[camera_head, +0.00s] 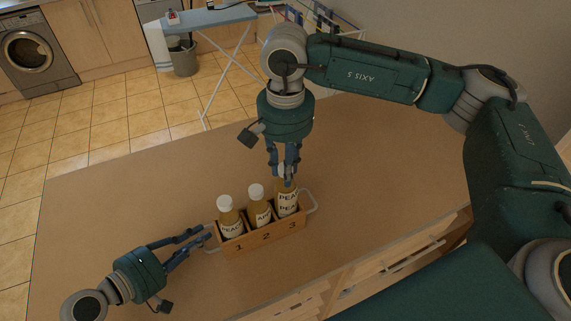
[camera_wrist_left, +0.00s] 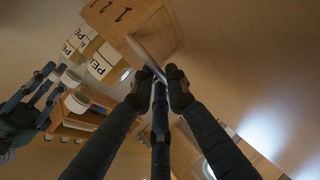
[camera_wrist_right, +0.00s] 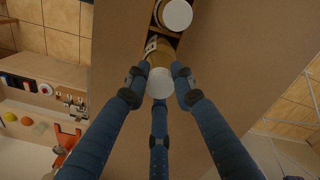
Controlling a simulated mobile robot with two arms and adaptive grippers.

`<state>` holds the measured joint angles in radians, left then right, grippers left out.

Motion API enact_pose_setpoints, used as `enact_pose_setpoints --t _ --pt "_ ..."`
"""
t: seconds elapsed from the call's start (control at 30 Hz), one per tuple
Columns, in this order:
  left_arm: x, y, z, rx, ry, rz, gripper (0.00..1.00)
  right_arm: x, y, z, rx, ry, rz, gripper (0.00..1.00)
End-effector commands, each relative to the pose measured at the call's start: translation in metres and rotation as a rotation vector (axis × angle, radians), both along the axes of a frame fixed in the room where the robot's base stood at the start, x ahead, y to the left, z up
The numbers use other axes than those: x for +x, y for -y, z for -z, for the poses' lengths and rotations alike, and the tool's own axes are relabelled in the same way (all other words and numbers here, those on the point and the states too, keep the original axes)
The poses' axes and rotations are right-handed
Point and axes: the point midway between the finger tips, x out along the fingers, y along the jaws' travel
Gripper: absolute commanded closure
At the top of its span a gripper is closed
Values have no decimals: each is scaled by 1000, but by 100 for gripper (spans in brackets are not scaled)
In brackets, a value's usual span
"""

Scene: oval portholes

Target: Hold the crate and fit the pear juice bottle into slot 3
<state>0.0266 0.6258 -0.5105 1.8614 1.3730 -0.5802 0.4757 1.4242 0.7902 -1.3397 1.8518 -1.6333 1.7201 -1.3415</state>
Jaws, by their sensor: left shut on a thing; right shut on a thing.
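The wooden crate (camera_head: 263,243) stands on the table, its front numbered 1, 2, 3. My left gripper (camera_head: 207,236) is shut on the crate's left metal handle, which also shows in the left wrist view (camera_wrist_left: 147,56). My right gripper (camera_head: 285,178) points down and is shut on the pear juice bottle (camera_head: 287,202) near its top. This bottle is upright at slot 3 and sits higher than its neighbours. Its lower end is at or behind the crate's front wall; how deep it is cannot be told. Its white cap (camera_wrist_right: 160,83) shows between the right fingers.
A peach bottle (camera_head: 229,218) stands in slot 1 and another white-capped bottle (camera_head: 258,208) in slot 2, close beside the held bottle. The crate's right handle (camera_head: 311,200) is free. The table (camera_head: 130,205) around the crate is clear.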

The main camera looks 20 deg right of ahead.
Motion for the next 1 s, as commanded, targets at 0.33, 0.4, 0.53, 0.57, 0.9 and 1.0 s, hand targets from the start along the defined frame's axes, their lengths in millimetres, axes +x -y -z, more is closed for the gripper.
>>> enact_pose_setpoints --t 0.33,0.4,0.53,0.57,0.9,1.0 --pt "-3 0 4 3 -10 4 100 0 0 5 1 1 0 100" --pt "-3 0 4 3 -10 4 100 0 0 5 1 1 0 100" --pt "-3 0 4 3 -10 4 100 0 0 5 1 1 0 100" --pt "-3 0 4 3 -10 4 100 0 0 5 1 1 0 100" --pt "-3 0 4 3 -10 4 100 0 0 13 1 1 0 100" --pt "-3 0 4 3 -10 4 100 0 0 16 1 2 0 100"
